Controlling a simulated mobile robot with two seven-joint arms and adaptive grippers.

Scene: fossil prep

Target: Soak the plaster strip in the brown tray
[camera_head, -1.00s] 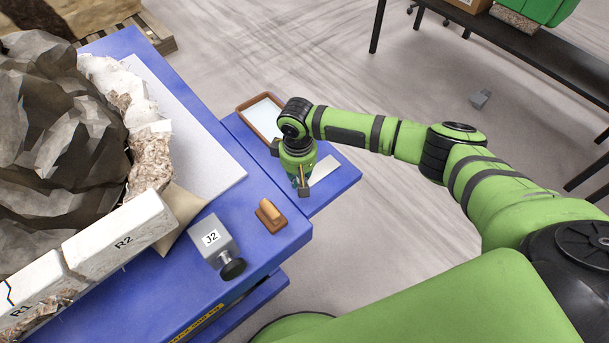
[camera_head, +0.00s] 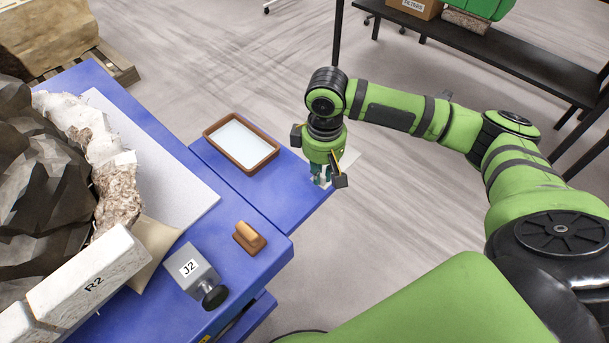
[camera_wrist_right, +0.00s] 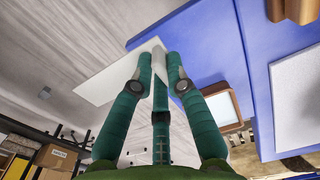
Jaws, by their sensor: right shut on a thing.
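The brown tray (camera_head: 226,157) lies on the blue side shelf in the head view, with pale liquid in it. It also shows in the right wrist view (camera_wrist_right: 238,120), right of the fingers. My right gripper (camera_head: 322,180) is right of the tray, over the shelf's outer edge, with fingers pointing down. In the wrist view the green fingers (camera_wrist_right: 160,58) are shut on one end of the white plaster strip (camera_wrist_right: 110,75), which sticks out flat to the left. In the head view only a small part of the strip (camera_head: 349,158) shows behind the gripper. My left gripper is out of view.
The big jacketed rock (camera_head: 40,165) fills the left. A dark bench (camera_head: 480,50) stands at the back right. Bare floor lies beyond the shelf.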

